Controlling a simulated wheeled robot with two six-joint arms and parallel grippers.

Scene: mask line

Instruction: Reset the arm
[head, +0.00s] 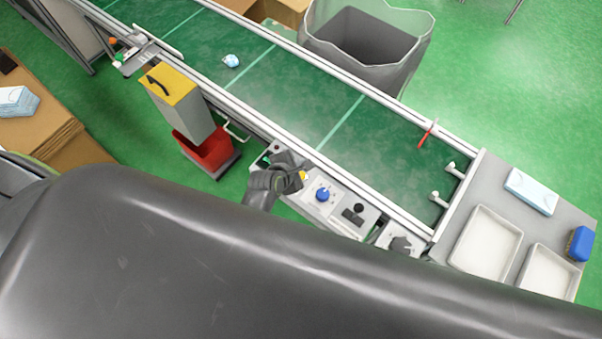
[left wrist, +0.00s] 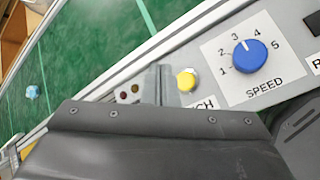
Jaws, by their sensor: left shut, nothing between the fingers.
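My left gripper (head: 303,168) is over the control panel along the near side of the conveyor. It is shut and empty. In the left wrist view its closed fingertips (left wrist: 161,80) are beside a yellow button (left wrist: 187,79), just left of it; I cannot tell whether they touch the panel. The yellow button also shows in the head view (head: 302,175), next to the gripper. A large dark link of my arm fills the lower part of the head view and hides what is under it. My right gripper is in neither view.
A blue speed knob (head: 323,194) sits right of the yellow button, its pointer near 3. A crumpled light-blue item (head: 231,61) lies on the green conveyor belt (head: 300,95). White trays (head: 487,241) stand at the right end. A grey bin (head: 366,44) stands behind the belt.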

